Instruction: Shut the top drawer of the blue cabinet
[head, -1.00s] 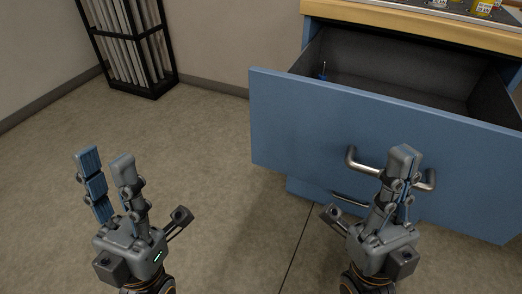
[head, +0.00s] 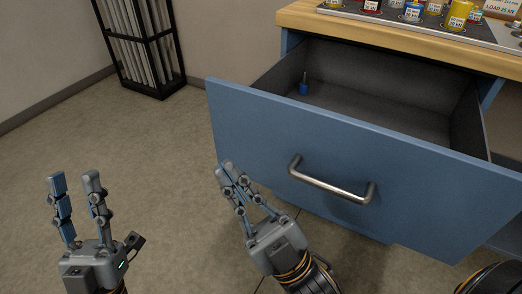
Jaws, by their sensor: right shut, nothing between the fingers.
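The top drawer (head: 340,168) of the blue cabinet (head: 291,43) stands pulled well out, with its blue front facing me and a silver bar handle (head: 331,182) on it. Its grey inside (head: 390,105) shows from above. My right gripper (head: 227,172) is shut and empty, in front of the left lower part of the drawer front and left of the handle; I cannot tell if it touches the front. My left gripper (head: 75,178) is open and empty over the floor at the left, apart from the cabinet.
A small blue object (head: 303,87) lies in the drawer's back left. The wooden top (head: 400,43) carries a dark panel with several labelled weights (head: 411,12). A black rack with pale tubes (head: 145,45) stands at the back left. The floor (head: 150,150) between is clear.

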